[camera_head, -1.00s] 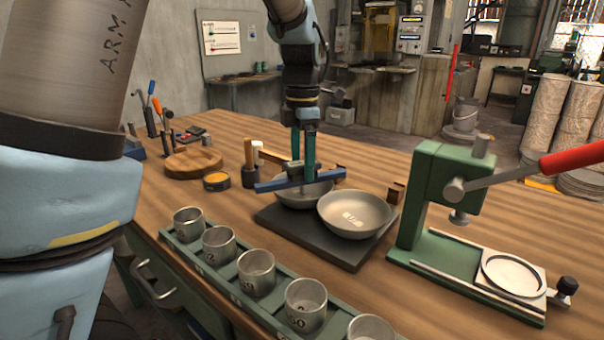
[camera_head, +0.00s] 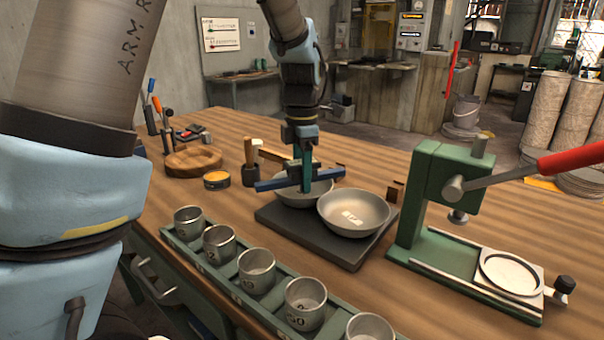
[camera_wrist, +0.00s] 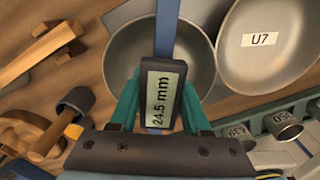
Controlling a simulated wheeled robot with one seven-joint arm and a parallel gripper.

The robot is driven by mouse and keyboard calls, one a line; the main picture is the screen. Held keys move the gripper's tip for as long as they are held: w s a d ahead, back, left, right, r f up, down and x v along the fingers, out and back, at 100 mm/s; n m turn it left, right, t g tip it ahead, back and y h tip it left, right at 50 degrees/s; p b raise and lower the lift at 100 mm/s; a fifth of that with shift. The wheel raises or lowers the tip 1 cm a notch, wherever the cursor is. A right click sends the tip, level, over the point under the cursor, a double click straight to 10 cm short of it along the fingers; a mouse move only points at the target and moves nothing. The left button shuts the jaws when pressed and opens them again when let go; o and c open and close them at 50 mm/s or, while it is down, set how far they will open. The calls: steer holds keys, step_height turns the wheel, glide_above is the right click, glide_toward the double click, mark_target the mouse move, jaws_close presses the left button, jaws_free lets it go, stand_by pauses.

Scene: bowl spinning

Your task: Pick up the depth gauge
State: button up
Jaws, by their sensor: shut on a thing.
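The depth gauge is a long blue bar (camera_head: 270,184) with a dark display block reading 24.5 mm, whose face shows in the wrist view (camera_wrist: 163,95). It lies across the top of the left metal bowl (camera_head: 318,189). I cannot tell whether it touches the rim. My gripper (camera_head: 306,184) points down over this bowl. Its teal fingers are shut on the gauge's block, one on each side in the wrist view (camera_wrist: 160,112). The second bowl (camera_head: 352,214), labelled U7, sits just right, with both bowls on a dark square plate (camera_head: 270,214).
A green press (camera_head: 436,200) with a red lever stands at right. A rack of several numbered metal cups (camera_head: 257,267) runs along the front edge.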

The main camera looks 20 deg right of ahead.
mark_target(300, 161)
jaws_close()
step_height(300, 161, up, 9)
steer(key=shift+f+b, duration=0.1)
steer(key=shift+b, duration=0.25)
steer(key=shift+w+r+m+p, duration=0.1)
steer(key=shift+r+m+p, duration=0.25)
steer(key=shift+r, duration=0.25)
steer(key=shift+a+f+m+p, duration=0.15)
steer(key=shift+m+p, duration=0.55)
steer(key=shift+m, duration=0.15)
steer(key=m+p, duration=0.1)
steer(key=m, duration=0.2)
steer(key=shift+f+m+p, duration=0.3)
steer(key=shift+p, duration=0.1)
steer(key=shift+f+b, duration=3.05)
steer(key=shift+f, duration=1.2)
